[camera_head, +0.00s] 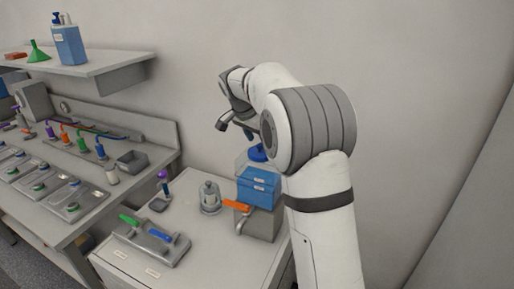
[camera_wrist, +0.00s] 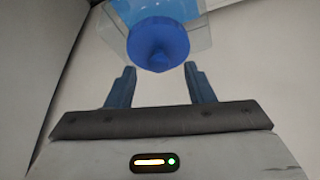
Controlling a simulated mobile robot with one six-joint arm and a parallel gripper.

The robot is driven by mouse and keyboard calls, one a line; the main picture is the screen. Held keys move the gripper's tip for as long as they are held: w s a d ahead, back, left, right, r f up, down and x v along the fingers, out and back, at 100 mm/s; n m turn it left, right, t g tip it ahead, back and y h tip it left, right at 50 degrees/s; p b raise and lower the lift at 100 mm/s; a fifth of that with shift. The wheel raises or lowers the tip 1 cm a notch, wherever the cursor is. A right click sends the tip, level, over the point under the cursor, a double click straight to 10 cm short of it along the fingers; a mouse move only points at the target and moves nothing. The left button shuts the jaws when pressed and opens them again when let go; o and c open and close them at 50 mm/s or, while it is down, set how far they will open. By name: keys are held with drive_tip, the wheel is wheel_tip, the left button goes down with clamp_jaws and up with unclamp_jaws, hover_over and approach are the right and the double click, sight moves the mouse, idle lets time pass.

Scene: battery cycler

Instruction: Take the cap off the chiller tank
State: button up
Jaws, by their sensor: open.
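In the wrist view the cap (camera_wrist: 158,44) is at the top centre, on the clear tank (camera_wrist: 199,40). My gripper (camera_wrist: 160,72) is open and empty, its two blue fingers apart, just short of the cap. In the head view my gripper (camera_head: 249,130) is above the tank, mostly hidden by the wrist.
A grey metal fitting (camera_head: 209,198) stands to the left. A fixture with green and blue levers (camera_head: 152,242) lies at the front. A wall stands close behind.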

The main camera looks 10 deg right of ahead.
drive_tip(key=shift+x, duration=1.1)
clamp_jaws()
